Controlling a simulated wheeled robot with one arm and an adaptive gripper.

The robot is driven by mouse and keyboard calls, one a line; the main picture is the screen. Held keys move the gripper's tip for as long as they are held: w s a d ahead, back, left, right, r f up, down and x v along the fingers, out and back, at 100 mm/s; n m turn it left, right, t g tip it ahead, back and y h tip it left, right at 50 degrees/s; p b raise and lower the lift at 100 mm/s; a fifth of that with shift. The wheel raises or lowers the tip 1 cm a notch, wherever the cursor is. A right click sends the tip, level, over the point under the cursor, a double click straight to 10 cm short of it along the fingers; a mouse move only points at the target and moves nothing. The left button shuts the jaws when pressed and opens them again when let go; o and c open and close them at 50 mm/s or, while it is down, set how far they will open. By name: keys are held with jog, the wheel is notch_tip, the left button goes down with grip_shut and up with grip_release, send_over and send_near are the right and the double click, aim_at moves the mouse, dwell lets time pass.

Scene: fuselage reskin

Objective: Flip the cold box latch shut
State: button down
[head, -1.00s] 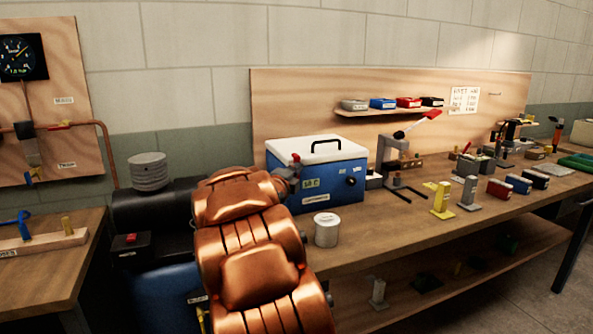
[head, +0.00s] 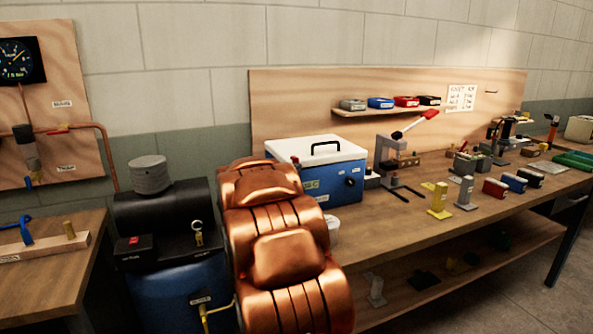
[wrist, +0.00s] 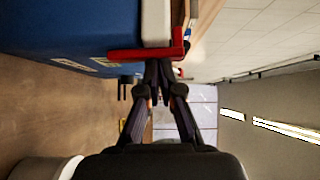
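The cold box (head: 340,180) is blue with a white lid (head: 318,149) and a black handle, and stands on the bench with its lid down. In the wrist view its blue wall (wrist: 70,25) and white lid edge (wrist: 155,22) show at the top. The red latch (wrist: 140,54) is an L-shaped bar across the lid edge there. My gripper (wrist: 163,66) has its fingertips together, right beside the latch; I cannot tell whether they touch it. Nothing shows between the fingers. In the head view my copper arm hides the gripper.
A white tin (head: 332,228) stands on the bench in front of the box, partly behind my arm. A press with a red handle (head: 414,124) stands right of the box. A blue and black compressor (head: 170,225) is left of my arm. Bench parts lie further right.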

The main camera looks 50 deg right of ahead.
jog(key=s+b+v, duration=0.2)
jog(key=v, duration=1.1)
jog(key=shift+s+d+r, duration=0.15)
jog(key=shift+s+d, duration=0.2)
jog(key=shift+d, duration=0.1)
